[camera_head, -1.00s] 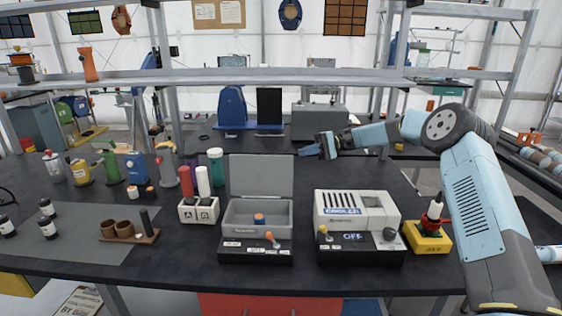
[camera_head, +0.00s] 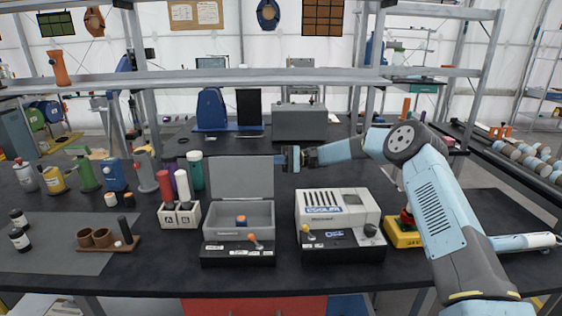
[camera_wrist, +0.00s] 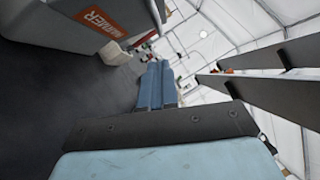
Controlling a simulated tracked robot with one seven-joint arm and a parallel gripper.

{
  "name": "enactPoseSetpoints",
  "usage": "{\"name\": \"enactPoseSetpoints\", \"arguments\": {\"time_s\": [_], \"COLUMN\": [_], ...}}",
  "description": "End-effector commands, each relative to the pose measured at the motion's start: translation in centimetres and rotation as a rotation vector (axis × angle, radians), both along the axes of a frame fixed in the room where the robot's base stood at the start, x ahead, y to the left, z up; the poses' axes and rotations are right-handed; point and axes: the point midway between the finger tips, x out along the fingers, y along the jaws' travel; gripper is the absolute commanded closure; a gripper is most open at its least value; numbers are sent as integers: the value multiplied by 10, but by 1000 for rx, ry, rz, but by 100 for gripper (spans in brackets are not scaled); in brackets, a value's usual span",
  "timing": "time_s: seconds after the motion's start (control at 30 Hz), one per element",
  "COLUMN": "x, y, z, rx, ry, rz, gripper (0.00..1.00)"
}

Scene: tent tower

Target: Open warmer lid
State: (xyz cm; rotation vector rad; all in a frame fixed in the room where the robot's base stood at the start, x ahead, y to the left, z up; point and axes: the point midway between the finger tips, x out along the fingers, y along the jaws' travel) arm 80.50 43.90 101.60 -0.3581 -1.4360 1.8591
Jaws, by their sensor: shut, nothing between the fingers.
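The warmer (camera_head: 262,217) is a grey open box on the black bench in the head view. Its grey lid (camera_head: 240,180) stands upright at the back edge, raised off the box. An orange-and-blue item (camera_head: 241,220) sits inside. In the wrist view, an orange WARMER label (camera_wrist: 101,21) shows on a grey surface at upper left. In the wrist view, the blue fingers of my gripper (camera_wrist: 158,67) are together and empty.
A black control panel (camera_head: 225,254) with an orange-knobbed lever fronts the warmer. The white cooler (camera_head: 345,209) stands to its right and a white vial holder (camera_head: 180,217) to its left. A metal shelf (camera_head: 290,76) spans above the bench.

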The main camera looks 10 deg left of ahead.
Motion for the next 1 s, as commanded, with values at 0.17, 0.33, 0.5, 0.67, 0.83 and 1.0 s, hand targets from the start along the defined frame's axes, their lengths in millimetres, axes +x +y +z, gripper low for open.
{"name": "enactPoseSetpoints", "arguments": {"time_s": [0.17, 0.33, 0.5, 0.67, 0.83, 1.0], "x": [-22, -41, -53, -56, -56, -57], "y": [21, 19, 19, 19, 19, 21], "z": [7, 16, 20, 21, 21, 22], "rx": [-1, -1, -1, 0, 0, 1], "ry": [0, 0, 1, 0, 0, -4], "rz": [1, 1, 0, 0, 0, 2], "gripper": [100, 100, 100, 100, 100, 100]}}
